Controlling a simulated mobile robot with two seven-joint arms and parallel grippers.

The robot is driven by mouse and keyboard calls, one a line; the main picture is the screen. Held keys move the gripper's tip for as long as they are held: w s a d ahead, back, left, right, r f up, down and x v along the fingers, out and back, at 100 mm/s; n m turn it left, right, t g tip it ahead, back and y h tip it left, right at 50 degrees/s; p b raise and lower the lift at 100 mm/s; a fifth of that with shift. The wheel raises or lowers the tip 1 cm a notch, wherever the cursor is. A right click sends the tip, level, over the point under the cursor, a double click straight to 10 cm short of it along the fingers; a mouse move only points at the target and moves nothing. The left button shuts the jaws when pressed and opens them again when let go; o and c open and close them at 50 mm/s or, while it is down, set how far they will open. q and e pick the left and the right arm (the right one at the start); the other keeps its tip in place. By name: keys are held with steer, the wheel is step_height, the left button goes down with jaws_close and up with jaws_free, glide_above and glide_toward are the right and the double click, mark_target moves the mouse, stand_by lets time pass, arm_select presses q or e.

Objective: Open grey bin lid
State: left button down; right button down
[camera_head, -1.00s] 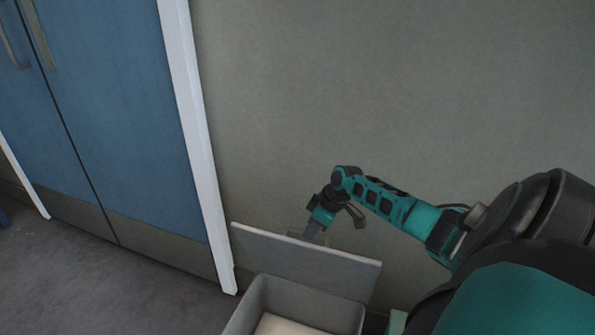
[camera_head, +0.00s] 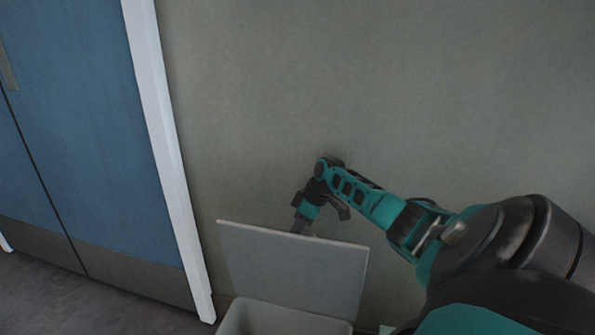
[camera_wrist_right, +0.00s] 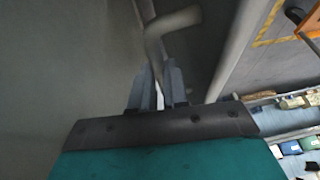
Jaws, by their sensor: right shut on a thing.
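The grey bin (camera_head: 232,322) stands against the wall at the bottom of the head view, and only its upper part shows. Its lid (camera_head: 292,268) is raised at the back and stands steeply tilted, its inner face towards me. My right gripper (camera_head: 299,229) is at the lid's top edge, its fingertips partly hidden behind the lid. In the right wrist view the gripper (camera_wrist_right: 160,88) is shut on a grey bent bar, the lid handle (camera_wrist_right: 170,28). My left gripper is not in view.
A grey wall (camera_head: 400,90) is close behind the lid and my right arm. A blue double door (camera_head: 80,130) with a white frame (camera_head: 165,140) is on the left. Bare dark floor (camera_head: 60,300) lies in front of it.

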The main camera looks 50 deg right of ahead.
steer(key=c, duration=1.4)
jaws_free()
steer(key=shift+s+f, duration=0.3)
steer(key=shift+f, duration=0.5)
steer(key=shift+o, duration=1.4)
steer(key=shift+w+r, duration=0.1)
steer(key=shift+r, duration=0.2)
steer(key=p+v, duration=0.4)
steer(key=v, duration=0.9)
steer(key=shift+w, duration=0.15)
